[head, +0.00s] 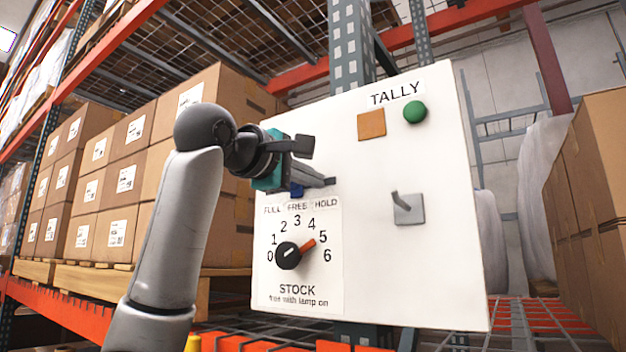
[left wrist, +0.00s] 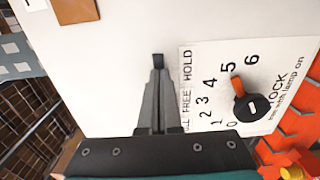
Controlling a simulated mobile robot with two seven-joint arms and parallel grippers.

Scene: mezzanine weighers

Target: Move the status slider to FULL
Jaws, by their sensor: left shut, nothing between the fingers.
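The white TALLY panel (head: 440,270) carries the status scale marked FULL, FREE, HOLD (head: 299,205). A small blue piece (head: 297,192), likely the slider's knob, shows just above FREE, partly hidden by my gripper. The slider's track cannot be made out. My left gripper (head: 331,182) is shut and empty, its tips in front of the panel above HOLD. In the left wrist view the shut fingertips (left wrist: 158,62) lie beside the word HOLD (left wrist: 187,55). Whether they touch the panel, I cannot tell. My right gripper is out of view.
Below the scale is the STOCK dial (head: 290,254), its red pointer near 5. A grey switch (head: 409,208), a green round button or lamp (head: 415,112) and an orange square (head: 371,125) are on the panel. Boxes (head: 130,175) stand left and more boxes (head: 590,210) right.

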